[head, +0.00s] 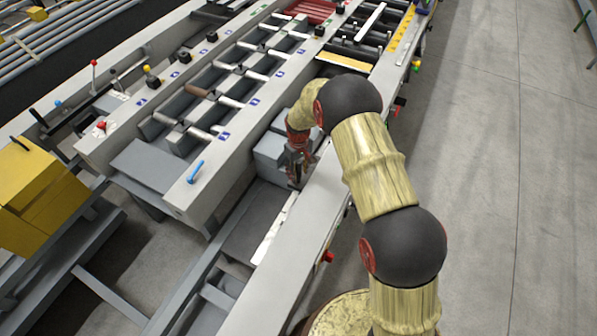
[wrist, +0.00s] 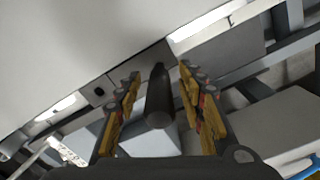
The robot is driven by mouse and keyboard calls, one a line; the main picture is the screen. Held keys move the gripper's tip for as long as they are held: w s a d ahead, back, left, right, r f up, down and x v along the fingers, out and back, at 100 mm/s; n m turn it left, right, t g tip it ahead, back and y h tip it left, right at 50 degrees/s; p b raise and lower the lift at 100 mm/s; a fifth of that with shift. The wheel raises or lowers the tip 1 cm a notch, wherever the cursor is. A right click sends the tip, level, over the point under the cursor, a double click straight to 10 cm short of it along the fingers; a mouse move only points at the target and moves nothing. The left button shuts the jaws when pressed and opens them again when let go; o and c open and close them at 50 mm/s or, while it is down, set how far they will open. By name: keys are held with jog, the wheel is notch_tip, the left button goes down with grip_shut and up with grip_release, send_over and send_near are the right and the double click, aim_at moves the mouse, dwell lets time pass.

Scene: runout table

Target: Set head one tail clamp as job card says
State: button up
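My gripper (head: 295,172) points down beside the inner side of the long grey rail, near grey blocks (head: 268,150). In the wrist view my gripper (wrist: 160,78) has its two yellow-padded fingers apart. A dark round-ended bar, like a lever handle (wrist: 159,100), stands between them, with a gap visible on each side. It comes from a dark plate on the pale rail. In the head view my gripper and arm hide this handle. I cannot tell which clamp it belongs to. No job card can be made out.
The pale rail (head: 285,285) runs along the right side of the table. A blue handle (head: 195,172) lies on the middle beam. Levers with red (head: 94,62) and blue (head: 57,103) knobs stand at the left, near a yellow box (head: 35,195).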

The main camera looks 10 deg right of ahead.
jog(key=shift+r, duration=0.1)
notch_tip(320, 180, up, 12)
jog(key=shift+f, duration=0.1)
dwell(0.4)
dwell(0.4)
